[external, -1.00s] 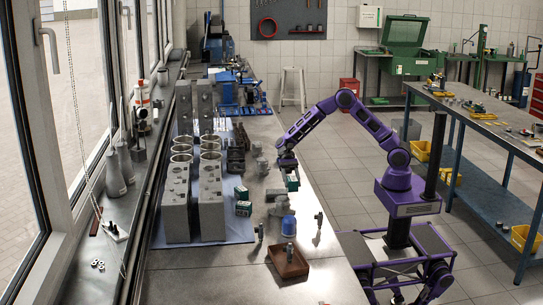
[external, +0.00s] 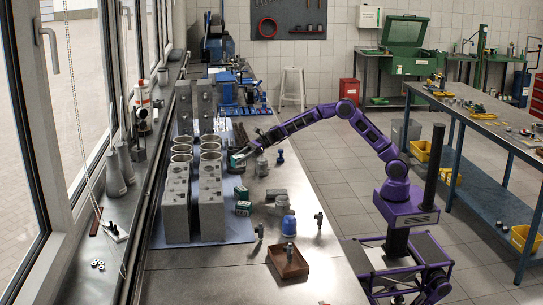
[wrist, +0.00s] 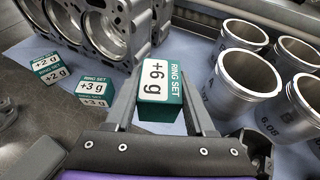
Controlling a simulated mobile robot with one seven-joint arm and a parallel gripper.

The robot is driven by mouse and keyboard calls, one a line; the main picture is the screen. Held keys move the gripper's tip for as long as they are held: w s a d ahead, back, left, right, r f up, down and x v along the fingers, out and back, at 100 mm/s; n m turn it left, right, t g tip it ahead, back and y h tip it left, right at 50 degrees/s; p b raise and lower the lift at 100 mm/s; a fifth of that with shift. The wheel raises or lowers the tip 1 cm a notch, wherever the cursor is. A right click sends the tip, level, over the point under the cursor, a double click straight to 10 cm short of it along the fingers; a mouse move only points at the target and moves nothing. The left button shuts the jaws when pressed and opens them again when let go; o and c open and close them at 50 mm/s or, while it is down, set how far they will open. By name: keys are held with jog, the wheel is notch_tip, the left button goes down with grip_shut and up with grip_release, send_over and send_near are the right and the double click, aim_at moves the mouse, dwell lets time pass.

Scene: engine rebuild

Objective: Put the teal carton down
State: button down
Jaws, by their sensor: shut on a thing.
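A teal carton with a white "+6 g" label (wrist: 155,80) sits between the two fingers of my gripper (wrist: 162,92) in the wrist view. In the external view, the carton (external: 237,158) is at the end of my gripper (external: 247,151), by the right side of the cylinder liners. My gripper is shut on it. Whether its underside touches the surface below cannot be told. Two other teal cartons, "+3 g" (wrist: 94,92) and "+2 g" (wrist: 51,67), lie to its left in the wrist view.
Metal cylinder liners (wrist: 242,75) stand close on the right in the wrist view. An engine block (wrist: 105,28) is at the upper left. Blue mat (wrist: 190,50) shows between them.

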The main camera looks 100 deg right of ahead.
jog(key=b, duration=0.1)
send_over(239, 185)
notch_tip(239, 185, down, 4)
jog(key=shift+a+f, duration=0.1)
jog(key=shift+f, duration=0.05)
jog(key=shift+f+b, duration=0.55)
jog(key=shift+f, duration=2.2)
jog(key=shift+f, duration=0.2)
jog(key=shift+c, duration=1.3)
grip_release()
jog(key=shift+r, duration=0.15)
jog(key=shift+r, duration=0.25)
jog(key=v, duration=1.2)
jog(key=shift+a+f+p, duration=0.1)
jog(key=shift+a+p, duration=0.05)
jog(key=shift+p, duration=0.15)
